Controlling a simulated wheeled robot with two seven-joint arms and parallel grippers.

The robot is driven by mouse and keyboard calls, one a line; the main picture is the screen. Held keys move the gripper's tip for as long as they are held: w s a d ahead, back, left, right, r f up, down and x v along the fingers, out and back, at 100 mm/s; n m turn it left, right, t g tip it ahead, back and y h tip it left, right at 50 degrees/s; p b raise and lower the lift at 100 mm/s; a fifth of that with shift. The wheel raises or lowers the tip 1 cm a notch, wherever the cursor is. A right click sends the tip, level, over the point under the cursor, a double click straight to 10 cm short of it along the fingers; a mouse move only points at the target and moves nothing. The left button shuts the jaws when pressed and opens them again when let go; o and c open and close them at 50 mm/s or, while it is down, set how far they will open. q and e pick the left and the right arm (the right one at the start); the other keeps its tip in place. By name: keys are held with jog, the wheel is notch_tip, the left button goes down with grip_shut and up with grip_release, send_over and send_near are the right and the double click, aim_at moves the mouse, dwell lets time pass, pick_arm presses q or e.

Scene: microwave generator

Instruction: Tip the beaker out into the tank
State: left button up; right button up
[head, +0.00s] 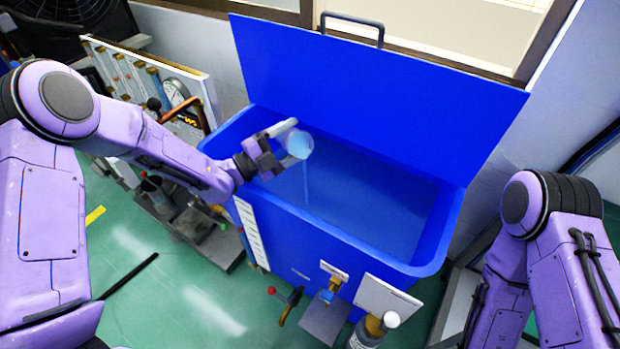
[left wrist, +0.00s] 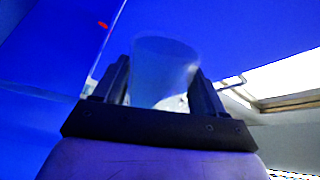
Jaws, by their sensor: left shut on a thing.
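The blue tank (head: 340,190) stands in the middle of the head view with its lid (head: 375,85) raised at the back. My left gripper (head: 280,148) is over the tank's left part, shut on the clear beaker (head: 299,146). The beaker is tilted, and a thin light-blue stream (head: 305,182) falls from it into the tank. In the left wrist view the beaker (left wrist: 162,70) sits between the two dark fingers (left wrist: 160,95). How much liquid is left in it I cannot tell. My right gripper is not in view; only my right arm shows at the right.
Valves and fittings (head: 330,290) with white plates are on the tank's front. A panel with a gauge (head: 176,92) and hoses stands at the left. The green floor (head: 170,290) is open at the front left. A wall and window are behind the lid.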

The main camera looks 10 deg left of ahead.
aim_at(284, 143)
pick_arm(q)
jog(key=shift+r+m, duration=0.3)
jog(key=shift+m, duration=0.4)
jog(key=shift+s+d+r+m+g+h+b, duration=0.2)
jog(key=shift+s+d+m+b, duration=0.1)
jog(key=shift+m+b, duration=0.2)
jog(key=shift+s+d+r+m+g+h+b, duration=0.1)
jog(key=shift+s+d+r+m+h+b, duration=0.1)
jog(key=shift+s+m+b, duration=0.3)
dwell(0.6)
jog(key=shift+d+r+m+g+b, duration=0.15)
jog(key=shift+r+m+b, duration=0.1)
jog(key=shift+m+b, duration=0.5)
jog(key=shift+a+r+m+g+b, duration=0.1)
jog(key=shift+r+m+g+b, duration=0.1)
jog(key=shift+m+b, duration=0.5)
dwell(0.3)
